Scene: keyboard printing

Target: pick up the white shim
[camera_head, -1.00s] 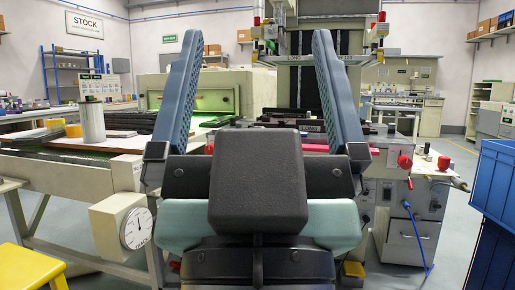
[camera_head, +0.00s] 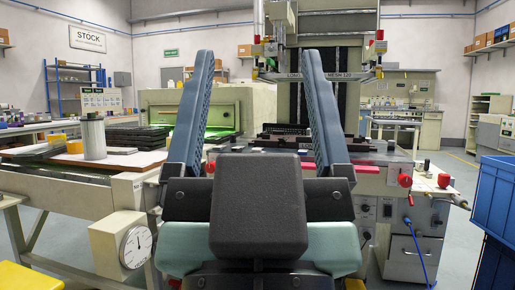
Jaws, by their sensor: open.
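My gripper (camera_head: 258,62) fills the middle of the view, with two long blue-grey fingers standing apart and nothing seen between them. Its dark body hides part of what lies behind. I cannot make out a white shim for certain. A thin, pale grey flat piece (camera_head: 120,151) lies on the wooden-topped bench (camera_head: 70,167) at left, but it is too small to identify. The gripper is to the right of that bench and in front of the machine bed.
A grey cylinder (camera_head: 93,137) and a black stack (camera_head: 135,135) stand on the left bench. A dial box (camera_head: 120,242) hangs at its front. A machine with a dark bed (camera_head: 290,138) stands behind my gripper. Blue crates (camera_head: 497,200) stand at right.

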